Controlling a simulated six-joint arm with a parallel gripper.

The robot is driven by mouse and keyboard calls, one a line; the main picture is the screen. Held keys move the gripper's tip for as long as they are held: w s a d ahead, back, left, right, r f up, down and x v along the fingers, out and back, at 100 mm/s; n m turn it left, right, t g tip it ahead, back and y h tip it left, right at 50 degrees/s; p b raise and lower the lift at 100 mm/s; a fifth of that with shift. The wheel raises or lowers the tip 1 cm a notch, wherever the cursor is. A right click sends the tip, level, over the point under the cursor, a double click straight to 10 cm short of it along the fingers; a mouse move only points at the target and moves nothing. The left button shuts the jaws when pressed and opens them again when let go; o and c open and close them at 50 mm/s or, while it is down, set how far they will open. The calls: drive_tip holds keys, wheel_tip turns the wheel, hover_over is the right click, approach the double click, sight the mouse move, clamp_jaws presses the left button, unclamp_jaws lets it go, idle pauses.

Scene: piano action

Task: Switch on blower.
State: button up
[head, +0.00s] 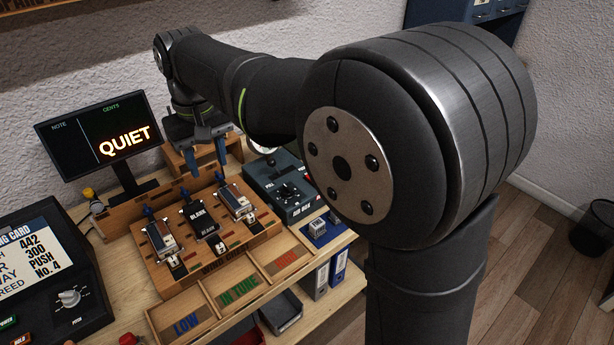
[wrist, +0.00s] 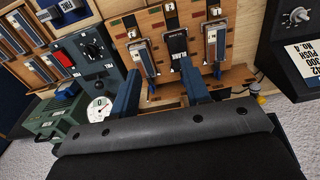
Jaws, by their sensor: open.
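The blue-grey air box (head: 268,182) stands right of the wooden wind chest in the head view. It also shows at the upper left of the wrist view (wrist: 92,68), with a black knob (wrist: 92,50) and a red switch-like part (wrist: 64,58). I cannot read whether this is the blower's switch or its position. My gripper (head: 207,155) is open and empty, above the back of the wind chest and left of the air box. In the wrist view its two blue fingers (wrist: 160,74) point toward the chest, apart from the air box.
The wind chest (head: 205,262) holds several metal reed pieces. A display (head: 100,140) reads QUIET at the back left. A white gauge (wrist: 99,108) and a green box (wrist: 58,117) stand by the air box. A dark console (head: 50,270) is at the left.

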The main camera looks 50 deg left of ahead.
drive_tip(key=shift+y, duration=0.6)
drive_tip(key=w+f, duration=0.1)
drive_tip(key=w, duration=0.8)
drive_tip(key=w+f, duration=0.1)
drive_tip(key=w, duration=0.3)
drive_tip(key=shift+w+a+f, duration=0.3)
drive_tip(key=shift+w+a, duration=0.05)
drive_tip(key=shift+w, duration=0.05)
clamp_jaws()
drive_tip(key=w+d+f, duration=0.1)
drive_tip(key=w, duration=0.6)
drive_tip(key=w+d+f+y, duration=0.1)
drive_tip(key=w+d, duration=0.1)
drive_tip(key=w, duration=0.6)
drive_tip(key=shift+d+f, duration=0.15)
drive_tip(key=shift+f, duration=0.1)
